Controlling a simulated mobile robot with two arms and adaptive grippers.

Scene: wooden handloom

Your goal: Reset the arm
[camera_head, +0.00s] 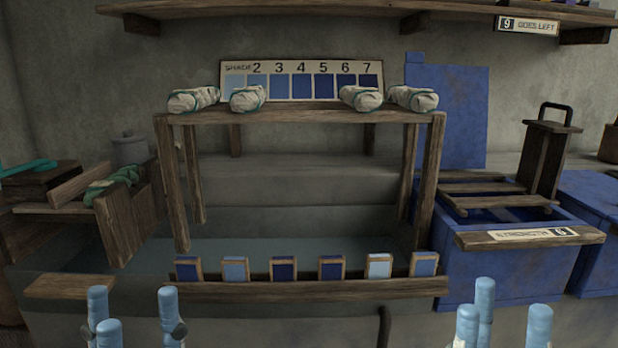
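My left gripper (132,308) shows at the bottom left of the head view, with light blue fingertips pointing up. Its fingers are spread apart with nothing between them. My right gripper (504,308) shows at the bottom right in a similar pose, its fingers also spread and empty. Both are in front of the basin and touch nothing that I can see. The arms behind the fingers are below the picture's edge.
A wooden frame (290,117) bearing several wrapped bundles stands over a grey basin (300,222). Blue swatch cards (284,268) stand along a front rail (300,291). A shade chart (300,82) is behind. Blue vats (500,265) stand at right; a shelf (300,10) runs above.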

